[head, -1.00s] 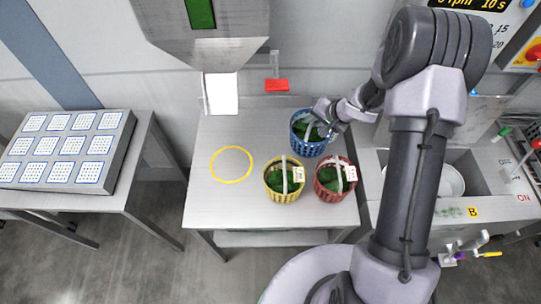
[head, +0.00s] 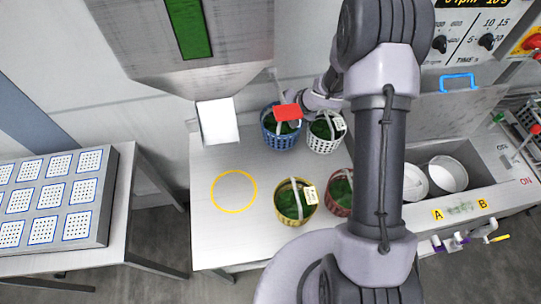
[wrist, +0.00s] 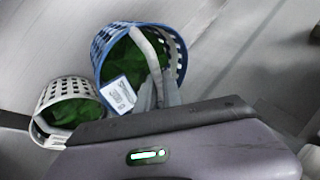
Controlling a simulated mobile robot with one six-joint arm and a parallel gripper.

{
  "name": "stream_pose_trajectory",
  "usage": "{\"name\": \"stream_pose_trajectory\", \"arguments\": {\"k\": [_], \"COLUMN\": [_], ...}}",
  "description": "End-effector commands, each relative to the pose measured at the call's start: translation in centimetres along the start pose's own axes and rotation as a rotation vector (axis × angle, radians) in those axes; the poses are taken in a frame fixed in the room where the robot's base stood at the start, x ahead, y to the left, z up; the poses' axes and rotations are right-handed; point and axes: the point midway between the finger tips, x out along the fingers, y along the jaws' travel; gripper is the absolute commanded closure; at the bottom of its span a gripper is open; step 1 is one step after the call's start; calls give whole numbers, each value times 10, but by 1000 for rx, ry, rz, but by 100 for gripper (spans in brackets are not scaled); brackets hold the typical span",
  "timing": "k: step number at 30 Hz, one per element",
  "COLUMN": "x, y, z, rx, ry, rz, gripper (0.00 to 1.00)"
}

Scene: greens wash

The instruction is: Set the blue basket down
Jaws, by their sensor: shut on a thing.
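My gripper (wrist: 156,92) is shut on the pale handle of the blue basket (wrist: 103,66). The basket holds green leaves and carries a white label; it looks tilted in the wrist view. In the head view the blue basket (head: 281,142) is over the back of the steel table (head: 220,150). A red tab (head: 288,112) covers part of it there and the fingertips are hidden. I cannot tell whether its base touches the table. A white basket (head: 326,146) of greens stands close on its right; it also shows in the wrist view (wrist: 45,97).
A yellow basket (head: 283,207) and a red basket (head: 338,207), partly behind my arm, stand at the table's front. A yellow ring (head: 234,212) marks bare table at left. A steel chute (head: 140,50) hangs above. A sink (head: 465,165) is at right.

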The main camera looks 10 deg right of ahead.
Motion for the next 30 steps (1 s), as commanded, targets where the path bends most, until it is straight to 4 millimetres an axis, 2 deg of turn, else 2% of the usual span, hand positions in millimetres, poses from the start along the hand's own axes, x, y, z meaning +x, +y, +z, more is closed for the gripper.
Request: {"name": "stream_pose_trajectory", "arguments": {"k": [1, 3, 12, 22, 23, 26, 30], "x": [14, 27, 71, 71, 72, 72, 72], "y": [10, 18, 46, 46, 46, 46, 46], "z": [5, 9, 23, 23, 24, 24, 24], "rx": [1, 1, 0, 1, 1, 1, 1], "ry": [-1, -1, 0, 0, -1, -1, -1], "rz": [1, 0, 0, 0, 1, 1, 1], "gripper": [100, 100, 100, 100, 88, 68, 68]}}
